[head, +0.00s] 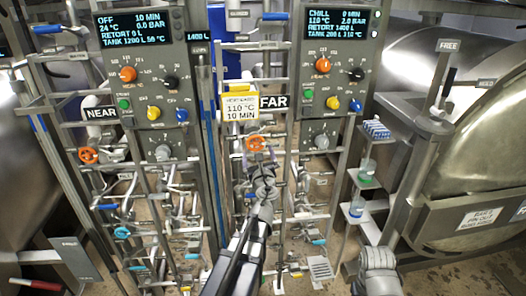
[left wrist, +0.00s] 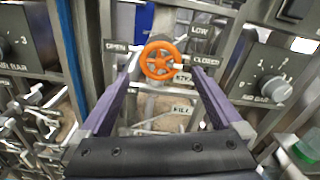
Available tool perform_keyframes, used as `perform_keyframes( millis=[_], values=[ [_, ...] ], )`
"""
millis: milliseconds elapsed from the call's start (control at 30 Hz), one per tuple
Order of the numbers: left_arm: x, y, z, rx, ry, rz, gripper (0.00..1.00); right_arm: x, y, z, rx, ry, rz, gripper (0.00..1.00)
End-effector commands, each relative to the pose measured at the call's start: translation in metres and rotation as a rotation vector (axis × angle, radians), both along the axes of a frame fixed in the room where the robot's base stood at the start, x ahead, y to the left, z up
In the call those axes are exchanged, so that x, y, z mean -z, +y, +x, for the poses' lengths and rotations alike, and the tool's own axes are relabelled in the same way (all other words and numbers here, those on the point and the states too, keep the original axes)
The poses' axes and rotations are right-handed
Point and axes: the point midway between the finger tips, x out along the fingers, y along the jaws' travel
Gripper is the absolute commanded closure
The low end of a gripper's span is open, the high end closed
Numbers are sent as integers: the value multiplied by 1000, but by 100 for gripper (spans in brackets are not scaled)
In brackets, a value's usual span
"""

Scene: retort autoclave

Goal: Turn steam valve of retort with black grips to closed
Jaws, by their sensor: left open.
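An orange handwheel valve (head: 255,144) sits on the FAR panel in the head view, and it also shows in the left wrist view (left wrist: 161,60). My left gripper (head: 256,163) is just below and in front of this wheel. In the left wrist view its open purple fingers (left wrist: 157,68) stand on either side of the wheel; whether they touch it is unclear. Another orange handwheel (head: 88,155) is on the NEAR panel. I cannot make out black grips on either retort.
The NEAR control box (head: 147,75) reads OFF and the FAR control box (head: 320,70) reads CHILL. Pipes and small levers crowd the space below both. A shelf post with containers (head: 357,207) and a large metal retort (head: 480,150) stand at the right.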

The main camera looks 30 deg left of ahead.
Motion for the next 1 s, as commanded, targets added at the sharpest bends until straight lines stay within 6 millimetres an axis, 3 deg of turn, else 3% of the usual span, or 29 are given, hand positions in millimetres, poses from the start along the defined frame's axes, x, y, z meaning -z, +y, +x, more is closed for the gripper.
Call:
perform_keyframes(
  millis=[267,367,433,567,700,833,1000],
  values=[
    [4,-5,-3,-16,-26,-67,0,0,0,0,0,0,0,50],
    [19,-19,-13,-76,-100,-279,0,0,0,0,0,0,0,50],
    [40,-37,-26,-157,-166,-515,0,0,0,0,0,0,0,50],
    [99,-89,-62,-383,-252,-992,0,0,0,0,0,0,0,50],
    [157,-158,-110,-683,-260,-1372,0,0,0,0,0,0,0,50],
    [193,-221,-162,-971,-215,-1580,0,0,0,0,0,0,0,50],
    [214,-283,-221,-1283,-141,-1682,0,0,0,0,0,0,0,50]
  ],
)
